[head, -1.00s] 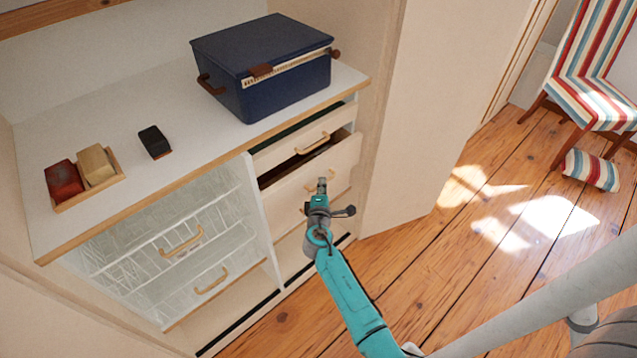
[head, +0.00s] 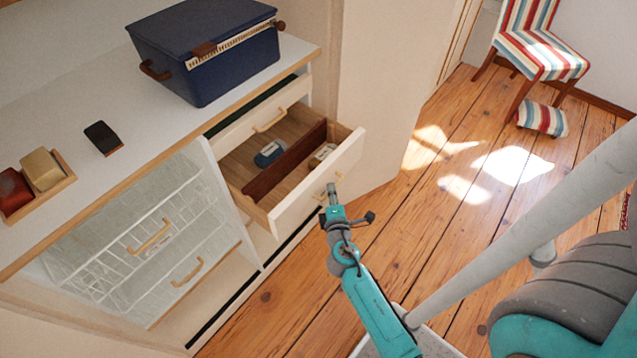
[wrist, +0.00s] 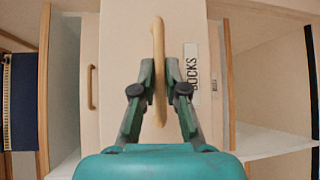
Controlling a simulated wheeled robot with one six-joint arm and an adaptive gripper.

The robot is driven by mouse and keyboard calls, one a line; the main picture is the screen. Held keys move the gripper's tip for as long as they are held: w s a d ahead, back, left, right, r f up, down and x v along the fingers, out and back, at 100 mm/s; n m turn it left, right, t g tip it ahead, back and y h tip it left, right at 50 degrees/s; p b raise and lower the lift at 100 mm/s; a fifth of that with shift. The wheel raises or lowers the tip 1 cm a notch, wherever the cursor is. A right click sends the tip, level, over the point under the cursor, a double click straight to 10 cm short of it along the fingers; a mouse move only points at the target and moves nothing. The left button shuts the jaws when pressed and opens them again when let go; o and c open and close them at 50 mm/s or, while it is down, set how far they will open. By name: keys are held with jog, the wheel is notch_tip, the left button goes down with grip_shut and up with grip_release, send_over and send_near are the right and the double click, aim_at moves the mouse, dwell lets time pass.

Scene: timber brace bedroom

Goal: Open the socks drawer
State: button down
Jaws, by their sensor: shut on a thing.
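The socks drawer (head: 310,200) is pulled well out of the right-hand column of the cabinet. In the wrist view its pale front (wrist: 195,35) carries a label reading "SOCKS" (wrist: 191,75). My gripper (head: 332,190) is at the drawer front, and in the wrist view my gripper (wrist: 159,75) is shut on the wooden handle (wrist: 158,50). Inside the drawer a dark brown divider (head: 287,160) stands across it. A dark blue item with a pale label (head: 270,153) lies behind the divider and a small pale item (head: 322,154) lies in front of it.
A dark blue box (head: 205,50) stands on the white cabinet top. A black brush-like block (head: 103,138) and a wooden tray (head: 62,185) with two blocks are to its left. Wire baskets (head: 135,235) are at left. Open wooden floor (head: 400,210) lies right.

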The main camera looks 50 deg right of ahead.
jog(key=shift+s, duration=2.75)
jog(key=c, duration=1.2)
grip_release()
jog(key=v, duration=1.2)
jog(key=shift+d+f, duration=0.1)
